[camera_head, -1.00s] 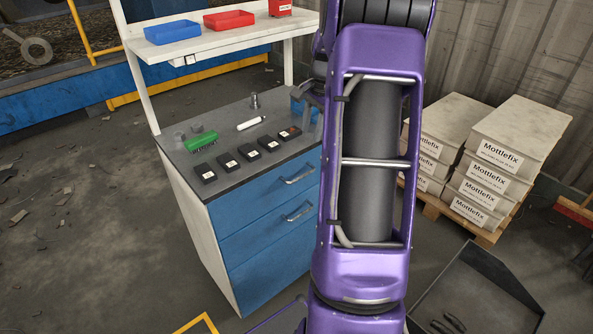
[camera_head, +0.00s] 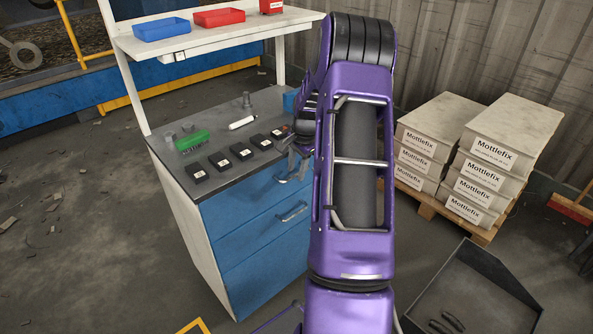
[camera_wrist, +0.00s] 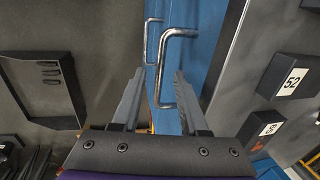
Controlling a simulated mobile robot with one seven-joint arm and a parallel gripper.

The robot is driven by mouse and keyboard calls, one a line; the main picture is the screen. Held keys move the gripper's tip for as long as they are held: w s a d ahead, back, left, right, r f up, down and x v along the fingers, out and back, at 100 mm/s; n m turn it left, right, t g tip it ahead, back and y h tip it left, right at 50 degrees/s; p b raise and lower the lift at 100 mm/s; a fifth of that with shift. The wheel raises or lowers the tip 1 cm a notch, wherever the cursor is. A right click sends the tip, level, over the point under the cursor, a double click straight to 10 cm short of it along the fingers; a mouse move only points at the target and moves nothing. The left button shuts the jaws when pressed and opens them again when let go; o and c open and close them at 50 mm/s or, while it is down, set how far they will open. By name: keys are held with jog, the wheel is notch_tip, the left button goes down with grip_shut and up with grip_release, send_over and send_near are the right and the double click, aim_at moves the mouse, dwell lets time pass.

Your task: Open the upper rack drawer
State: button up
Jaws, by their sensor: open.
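The blue upper drawer (camera_head: 235,203) of the workbench cabinet looks shut. Its metal bar handle (camera_wrist: 178,33) is the larger, nearer one in the wrist view, with its near end reaching between my fingers. My gripper (camera_wrist: 162,75) is open, with one finger on each side of the handle's end; I cannot tell whether either touches it. In the head view my gripper (camera_head: 297,164) is at the cabinet front by the upper handle, partly hidden by my arm. The lower drawer's handle (camera_head: 292,212) is clear below; that drawer also looks shut.
Several black numbered boxes (camera_head: 221,161), a green item (camera_head: 192,141) and a white marker (camera_head: 242,122) lie on the bench top. A shelf (camera_head: 215,35) with blue and red bins stands above. Stacked Mottlefix boxes (camera_head: 500,155) and a dark tray (camera_head: 470,290) are at right.

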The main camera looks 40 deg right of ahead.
jog(key=shift+f, duration=0.15)
grip_shut()
dwell(1.4)
